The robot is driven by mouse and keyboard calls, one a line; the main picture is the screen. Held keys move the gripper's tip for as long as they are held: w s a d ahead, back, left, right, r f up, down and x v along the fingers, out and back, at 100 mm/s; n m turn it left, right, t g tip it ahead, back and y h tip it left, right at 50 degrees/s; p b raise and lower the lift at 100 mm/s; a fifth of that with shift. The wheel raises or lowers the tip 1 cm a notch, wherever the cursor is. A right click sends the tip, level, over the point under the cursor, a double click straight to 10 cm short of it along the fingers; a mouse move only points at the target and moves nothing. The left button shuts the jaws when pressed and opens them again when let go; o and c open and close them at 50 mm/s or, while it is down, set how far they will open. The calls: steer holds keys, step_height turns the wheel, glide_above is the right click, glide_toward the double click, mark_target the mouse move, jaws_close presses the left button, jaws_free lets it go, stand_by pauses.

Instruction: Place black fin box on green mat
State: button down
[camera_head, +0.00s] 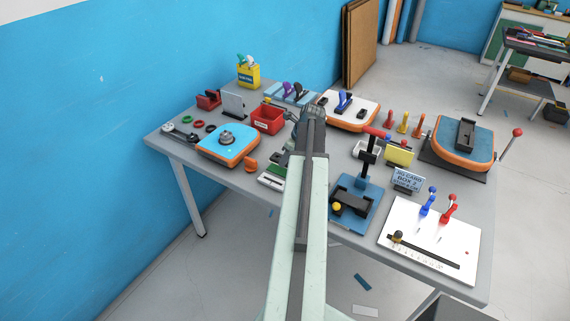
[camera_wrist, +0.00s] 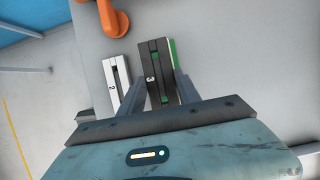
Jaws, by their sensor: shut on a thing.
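The black fin box (camera_wrist: 145,60), marked 3, sits between the fingers of my gripper (camera_wrist: 158,78) in the wrist view. My gripper is shut on it. Green shows along the box's right edge and in its slot; this may be the green mat (camera_wrist: 171,50), mostly hidden by the box. I cannot tell whether the box touches it.
A white fin box (camera_wrist: 116,80), marked 2, lies close left of the black one. An orange clamp-like part (camera_wrist: 112,18) stands beyond it. In the head view an orange-edged blue board (camera_head: 238,148) lies left, and a blue stand (camera_head: 343,219) lies right of my arm.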

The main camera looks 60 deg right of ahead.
steer(key=f+b, duration=0.1)
steer(key=f, duration=0.1)
steer(key=f+b, duration=0.2)
steer(key=shift+s+d+b, duration=0.15)
steer(key=shift+d+b, duration=0.05)
steer(key=shift+b, duration=0.1)
steer(key=shift+w+a+r, duration=0.15)
steer(key=shift+w, duration=0.15)
steer(key=c, duration=0.9)
jaws_free()
steer(key=shift+s, duration=0.1)
steer(key=shift+o, duration=0.2)
steer(key=p+v, duration=1.1)
steer(key=shift+r, duration=0.45)
steer(key=shift+s+r, duration=0.1)
steer(key=shift+s, duration=0.1)
